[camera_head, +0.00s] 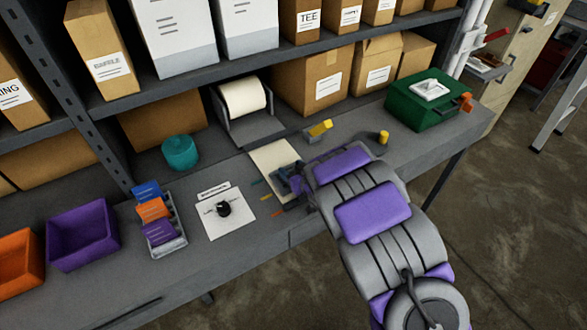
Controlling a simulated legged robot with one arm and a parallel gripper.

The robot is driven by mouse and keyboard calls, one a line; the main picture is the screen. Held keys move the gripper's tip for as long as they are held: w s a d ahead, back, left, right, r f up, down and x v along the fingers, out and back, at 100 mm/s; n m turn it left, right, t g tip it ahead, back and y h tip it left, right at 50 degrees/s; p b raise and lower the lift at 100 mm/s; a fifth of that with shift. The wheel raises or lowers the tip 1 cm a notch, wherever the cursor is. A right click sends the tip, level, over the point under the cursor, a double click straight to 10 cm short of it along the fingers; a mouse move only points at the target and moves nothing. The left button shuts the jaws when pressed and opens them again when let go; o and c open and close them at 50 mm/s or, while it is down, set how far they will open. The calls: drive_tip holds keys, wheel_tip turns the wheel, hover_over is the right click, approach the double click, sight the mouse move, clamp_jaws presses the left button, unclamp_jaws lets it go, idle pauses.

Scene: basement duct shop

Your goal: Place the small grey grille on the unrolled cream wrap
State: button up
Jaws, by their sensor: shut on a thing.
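The unrolled cream wrap (270,157) lies flat on the grey bench, in front of the cream roll (243,97) in its dark holder. My gripper (284,184) is low over the wrap's front right part and covers some of it. It is shut on a small grey thing, which looks like the grille but is mostly hidden by the jaws and arm. I cannot tell whether it touches the wrap.
A yellow item (318,130) lies behind my arm. A green case (428,101) bearing a pale square frame (430,90) stands right. Shelf boxes overhang the back.

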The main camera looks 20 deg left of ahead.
drive_tip(key=o, duration=1.1)
drive_tip(key=shift+s+f, duration=0.2)
drive_tip(key=shift+f, duration=0.1)
drive_tip(key=shift+o, duration=0.2)
drive_tip(key=shift+w+r, duration=0.15)
drive_tip(key=shift+r, duration=0.3)
drive_tip(key=p+v, duration=0.1)
drive_tip(key=v, duration=1.1)
drive_tip(key=shift+r+p, duration=0.25)
drive_tip(key=shift+p, duration=0.15)
drive_tip(key=shift+a, duration=0.1)
